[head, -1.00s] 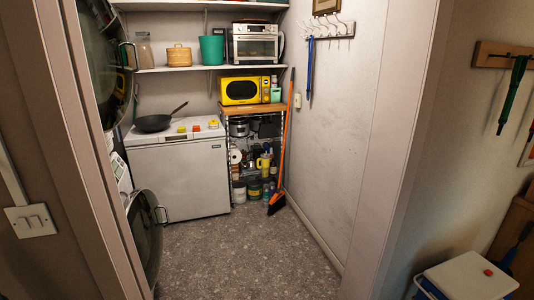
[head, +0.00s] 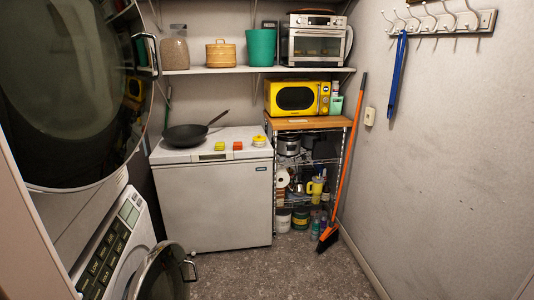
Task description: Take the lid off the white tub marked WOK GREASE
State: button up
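A white tub (head: 283,222) stands low on the floor level of the wire rack, against the right side of the white chest freezer. It is small in the head view, and I cannot read any marking or make out its lid clearly. My gripper is not in view.
An orange-handled broom (head: 341,175) leans by the rack's right side. The chest freezer (head: 213,205) carries a black pan (head: 186,135). At left, the lower washer's round door (head: 163,274) hangs open over the floor. Grey floor (head: 290,272) before the rack is clear.

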aim_at(259, 138)
jog(key=i+u, duration=0.1)
jog(key=i, duration=0.5)
jog(key=i+l, duration=0.1)
jog(key=i, duration=0.5)
jog(key=i+l+u, duration=0.15)
jog(key=i, duration=0.4)
